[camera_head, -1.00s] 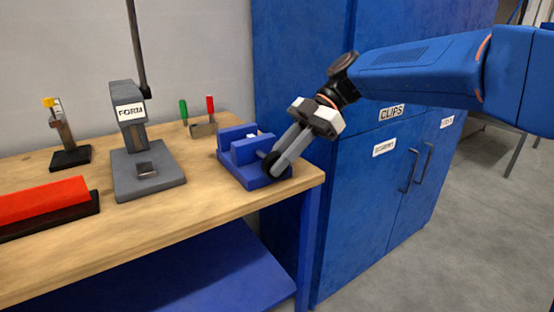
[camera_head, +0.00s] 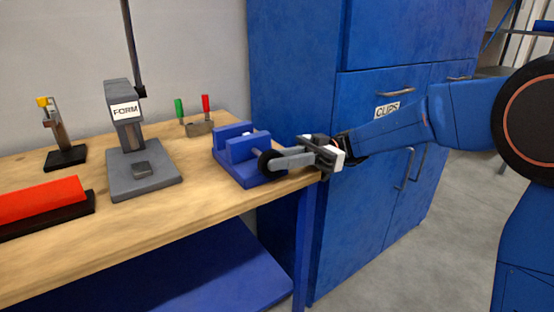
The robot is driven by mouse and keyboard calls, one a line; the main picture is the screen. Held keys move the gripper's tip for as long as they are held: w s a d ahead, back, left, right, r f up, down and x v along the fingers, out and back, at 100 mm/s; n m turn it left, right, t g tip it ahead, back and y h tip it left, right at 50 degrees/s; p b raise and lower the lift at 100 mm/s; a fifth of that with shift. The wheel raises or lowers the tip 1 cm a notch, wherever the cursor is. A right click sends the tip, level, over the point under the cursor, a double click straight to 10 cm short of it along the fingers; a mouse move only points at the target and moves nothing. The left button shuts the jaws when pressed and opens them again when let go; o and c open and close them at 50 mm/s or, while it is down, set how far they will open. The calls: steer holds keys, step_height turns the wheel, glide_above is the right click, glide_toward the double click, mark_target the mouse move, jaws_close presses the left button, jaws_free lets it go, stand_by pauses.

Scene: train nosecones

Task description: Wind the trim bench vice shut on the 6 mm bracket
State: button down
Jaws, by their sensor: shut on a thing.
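The blue trim bench vice (camera_head: 240,150) stands at the bench's right end, with two upright blue jaws and a gap between them. A dark round hand wheel (camera_head: 264,164) is on its right side. My gripper (camera_head: 277,162) reaches in from the right, nearly level, and is shut on the hand wheel. Its fingers hide part of the wheel. A tiny pale spot shows at the jaws' gap, but I cannot tell whether it is the 6 mm bracket.
The grey FORM press (camera_head: 145,180) stands left of the vice on the wooden bench (camera_head: 205,190). A small block with green and red handles (camera_head: 199,128) sits behind. A red bar (camera_head: 40,200) and a yellow-topped clamp (camera_head: 64,155) are further left. Blue cabinets (camera_head: 345,200) stand close right.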

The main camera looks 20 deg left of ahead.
steer(key=shift+f+g+y, duration=0.1)
steer(key=shift+g+y, duration=0.2)
stand_by(0.4)
steer(key=c, duration=1.6)
jaws_free()
steer(key=shift+c, duration=0.2)
steer(key=shift+w, duration=0.1)
